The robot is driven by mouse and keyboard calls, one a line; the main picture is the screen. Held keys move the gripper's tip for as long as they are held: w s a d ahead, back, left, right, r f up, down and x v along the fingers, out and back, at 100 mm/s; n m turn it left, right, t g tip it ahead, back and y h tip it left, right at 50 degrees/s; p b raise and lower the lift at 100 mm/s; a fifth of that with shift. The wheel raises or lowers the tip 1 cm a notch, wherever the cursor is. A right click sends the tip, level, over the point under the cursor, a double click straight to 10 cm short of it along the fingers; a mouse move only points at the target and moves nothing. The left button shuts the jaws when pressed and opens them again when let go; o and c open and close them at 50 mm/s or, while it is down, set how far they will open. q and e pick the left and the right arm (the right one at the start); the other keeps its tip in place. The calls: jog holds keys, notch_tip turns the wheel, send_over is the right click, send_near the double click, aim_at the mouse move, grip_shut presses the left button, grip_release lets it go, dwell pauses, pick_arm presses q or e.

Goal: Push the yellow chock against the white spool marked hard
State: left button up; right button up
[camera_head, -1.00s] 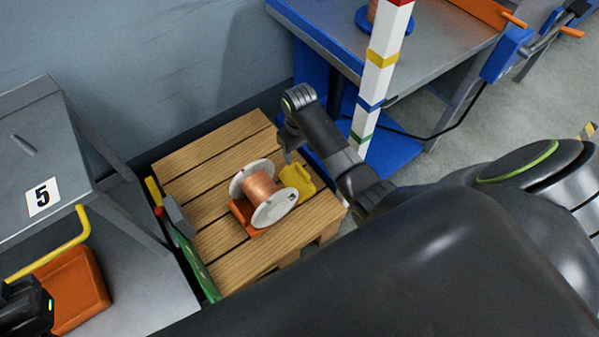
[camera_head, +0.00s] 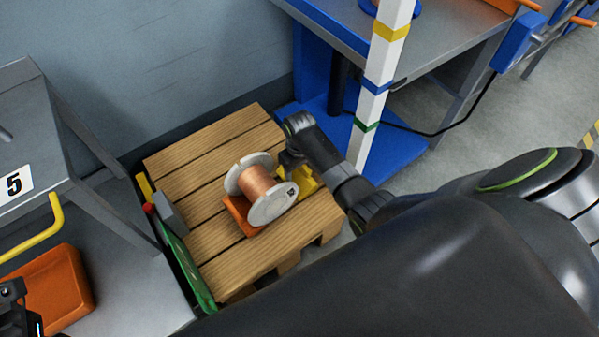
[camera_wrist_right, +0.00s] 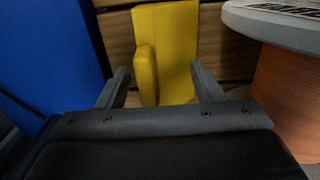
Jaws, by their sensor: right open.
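The white spool (camera_head: 273,207) wound with copper-coloured wire lies on its side on the wooden pallet. A small dark mark shows on its near flange, too small to read. The yellow chock (camera_head: 308,184) is at the spool's right, partly hidden by my right gripper (camera_head: 291,166). In the right wrist view the yellow chock (camera_wrist_right: 176,50) shows beyond and between the open fingers of my right gripper (camera_wrist_right: 161,88), and the spool (camera_wrist_right: 290,100) stands close on the right. I cannot tell whether chock and spool touch. Part of my left arm's end (camera_head: 15,308) shows at lower left, its fingers unclear.
An orange chock (camera_head: 238,217) sits at the spool's left on the pallet (camera_head: 205,160). A green tool (camera_head: 188,262) stands along the pallet's left edge. A striped post (camera_head: 372,107) and a blue base (camera_head: 400,155) stand behind my right arm.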

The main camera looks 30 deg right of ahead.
jog(key=shift+f, duration=0.15)
jog(key=c, duration=1.2)
jog(key=shift+a, duration=0.1)
jog(key=o, duration=1.2)
